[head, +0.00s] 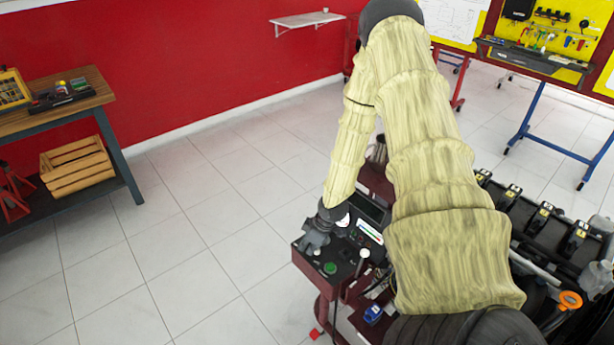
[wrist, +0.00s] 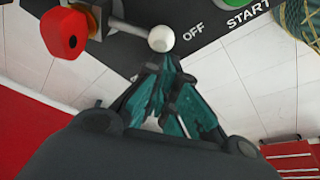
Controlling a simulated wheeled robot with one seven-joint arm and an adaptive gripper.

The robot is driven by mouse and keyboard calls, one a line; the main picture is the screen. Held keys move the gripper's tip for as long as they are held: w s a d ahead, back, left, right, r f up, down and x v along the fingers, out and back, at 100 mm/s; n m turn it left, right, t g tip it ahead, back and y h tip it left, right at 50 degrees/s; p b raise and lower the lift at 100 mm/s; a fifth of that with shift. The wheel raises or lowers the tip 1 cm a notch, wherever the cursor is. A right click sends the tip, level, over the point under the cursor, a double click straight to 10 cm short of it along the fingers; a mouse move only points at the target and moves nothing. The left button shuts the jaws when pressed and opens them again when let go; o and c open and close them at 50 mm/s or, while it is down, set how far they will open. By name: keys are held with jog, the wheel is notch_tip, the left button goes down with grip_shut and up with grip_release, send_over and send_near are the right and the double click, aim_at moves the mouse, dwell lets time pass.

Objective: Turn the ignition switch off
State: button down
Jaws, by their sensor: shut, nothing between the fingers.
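The control panel (head: 345,262) is a dark top on a red stand, with a green button (head: 330,268) and a lit display. In the wrist view the dark panel (wrist: 205,20) shows the words OFF and START and part of the green button (wrist: 235,3). A white ball on a metal lever (wrist: 161,39) is just beyond my fingertips, close to the OFF label. I cannot tell whether they touch. My gripper (wrist: 170,62) is shut and empty, its teal-padded fingers together. In the head view my gripper (head: 311,243) is over the panel's left part, its fingertips unclear.
A red knob (wrist: 64,32) is left of the lever in the wrist view. A white-topped lever (head: 365,253) stands on the stand's right side. The engine (head: 545,225) is at the right, partly behind my arm. A workbench (head: 60,115) is far left. The tiled floor between is clear.

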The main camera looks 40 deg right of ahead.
dwell(0.4)
jog(key=shift+w+a, duration=1.15)
jog(key=shift+w, duration=0.1)
jog(key=v, duration=0.3)
jog(key=w+b+v, duration=0.1)
jog(key=shift+s+r, duration=0.15)
jog(key=shift+r, duration=0.3)
jog(key=shift+v, duration=2.65)
jog(key=shift+d+f, duration=0.1)
